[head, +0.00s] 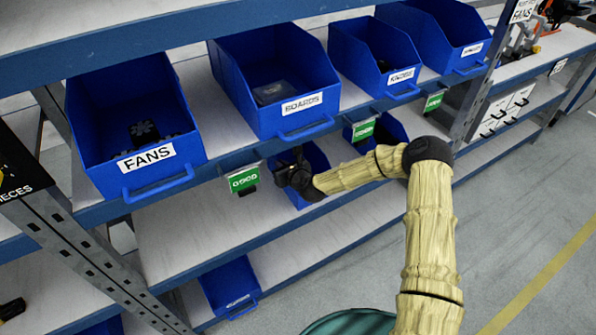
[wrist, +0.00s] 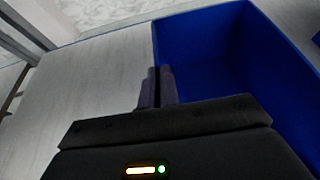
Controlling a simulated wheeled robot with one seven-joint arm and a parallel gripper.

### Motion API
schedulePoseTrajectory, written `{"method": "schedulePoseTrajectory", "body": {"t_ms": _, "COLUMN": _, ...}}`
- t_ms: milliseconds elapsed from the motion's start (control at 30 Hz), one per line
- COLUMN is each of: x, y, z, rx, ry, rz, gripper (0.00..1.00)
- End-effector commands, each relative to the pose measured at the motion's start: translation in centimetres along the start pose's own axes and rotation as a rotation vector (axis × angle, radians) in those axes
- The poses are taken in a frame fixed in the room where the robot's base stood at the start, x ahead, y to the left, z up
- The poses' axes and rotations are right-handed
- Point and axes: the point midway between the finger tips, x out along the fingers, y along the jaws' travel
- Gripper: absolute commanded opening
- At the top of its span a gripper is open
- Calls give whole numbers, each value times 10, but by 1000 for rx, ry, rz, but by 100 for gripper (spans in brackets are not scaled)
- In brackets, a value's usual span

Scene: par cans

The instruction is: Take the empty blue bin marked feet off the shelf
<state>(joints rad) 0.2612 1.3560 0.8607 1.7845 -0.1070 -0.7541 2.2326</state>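A blue bin (head: 312,160) stands on the middle shelf, partly hidden behind my gripper (head: 293,176). No label shows on it, so I cannot read whether it says feet. In the wrist view the blue bin (wrist: 205,65) looks empty inside. My gripper (wrist: 158,88) is at the bin's left wall, its two fingers close together, one on each side of the wall's top edge. It appears shut on that wall. The bin's front is hidden by my gripper and wrist.
Bins marked fans (head: 185,178), boards (head: 240,85) and knobs (head: 350,60) stand on the shelf above. Another blue bin (head: 392,128) is to the right on the middle shelf. A lower bin (head: 225,280) sits below. Green tags (head: 244,180) hang overhead. Bare shelf lies left (head: 190,235).

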Motion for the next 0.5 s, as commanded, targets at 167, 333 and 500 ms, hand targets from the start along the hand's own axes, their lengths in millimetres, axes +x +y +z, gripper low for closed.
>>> {"method": "schedulePoseTrajectory", "body": {"t_ms": 167, "x": 0, "y": 0, "z": 1, "rx": -1, "ry": -1, "rz": -1, "gripper": 0}}
{"method": "schedulePoseTrajectory", "body": {"t_ms": 333, "x": -4, "y": 0, "z": 11, "rx": -2, "ry": -3, "rz": 0, "gripper": 0}}
{"method": "schedulePoseTrajectory", "body": {"t_ms": 500, "x": -14, "y": -1, "z": 36, "rx": -1, "ry": -5, "rz": -1, "gripper": 0}}
